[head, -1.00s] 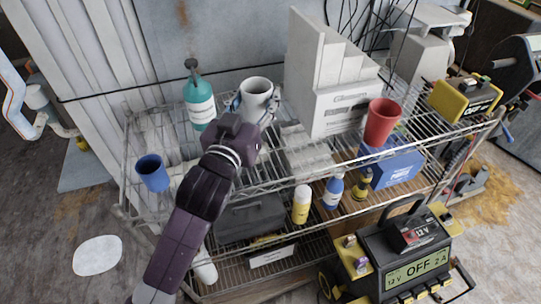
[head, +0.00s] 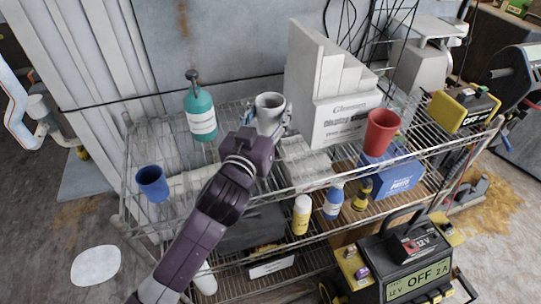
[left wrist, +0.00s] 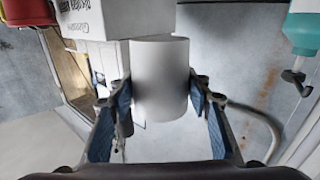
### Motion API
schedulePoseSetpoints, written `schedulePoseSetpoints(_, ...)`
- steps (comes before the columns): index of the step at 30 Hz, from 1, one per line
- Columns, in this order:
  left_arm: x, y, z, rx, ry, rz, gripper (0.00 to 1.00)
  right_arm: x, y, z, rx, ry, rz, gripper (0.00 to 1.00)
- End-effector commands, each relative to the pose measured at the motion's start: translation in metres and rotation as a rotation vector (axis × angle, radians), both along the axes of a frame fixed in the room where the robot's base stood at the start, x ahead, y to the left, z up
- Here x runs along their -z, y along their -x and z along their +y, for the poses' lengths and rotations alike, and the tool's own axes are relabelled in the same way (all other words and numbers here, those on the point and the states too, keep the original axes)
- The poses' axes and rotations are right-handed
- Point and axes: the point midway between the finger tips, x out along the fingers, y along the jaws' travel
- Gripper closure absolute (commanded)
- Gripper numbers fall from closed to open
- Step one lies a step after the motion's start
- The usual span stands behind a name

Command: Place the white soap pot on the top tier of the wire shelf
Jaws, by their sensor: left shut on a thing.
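My left gripper (head: 268,119) is shut on the white soap pot (head: 269,107), with one finger on each side of it. The pot is upright, at the top tier of the wire shelf (head: 308,184), between the teal bottle and the white display box. I cannot tell whether its base touches the wires. In the left wrist view the white pot (left wrist: 160,82) sits between the two blue-padded fingers (left wrist: 163,102). The gripper hides the pot's lower part in the head view. My right gripper is not in view.
On the top tier, a teal pump bottle (head: 200,110) stands left and a white display box (head: 340,122) stands close right of the pot. A blue cup (head: 152,183) is near the left end, a red cup (head: 382,130) farther right. A yellow charger (head: 462,108) sits at the right end.

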Motion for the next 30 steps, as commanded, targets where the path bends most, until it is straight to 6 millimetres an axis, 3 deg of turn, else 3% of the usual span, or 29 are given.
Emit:
schedulePoseSetpoints(3,0.036,0.001,0.0,0.0,-0.003,0.006,0.82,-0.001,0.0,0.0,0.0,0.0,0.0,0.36)
schedulePoseSetpoints(10,0.088,0.001,-0.001,0.0,-0.001,0.003,0.82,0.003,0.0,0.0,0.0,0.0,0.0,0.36)
schedulePoseSetpoints(24,0.139,0.0,0.0,0.0,0.002,0.001,0.82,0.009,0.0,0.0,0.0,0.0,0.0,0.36)
schedulePoseSetpoints(30,0.141,0.0,0.0,0.001,0.001,-0.002,0.82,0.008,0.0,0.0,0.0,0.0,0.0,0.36)
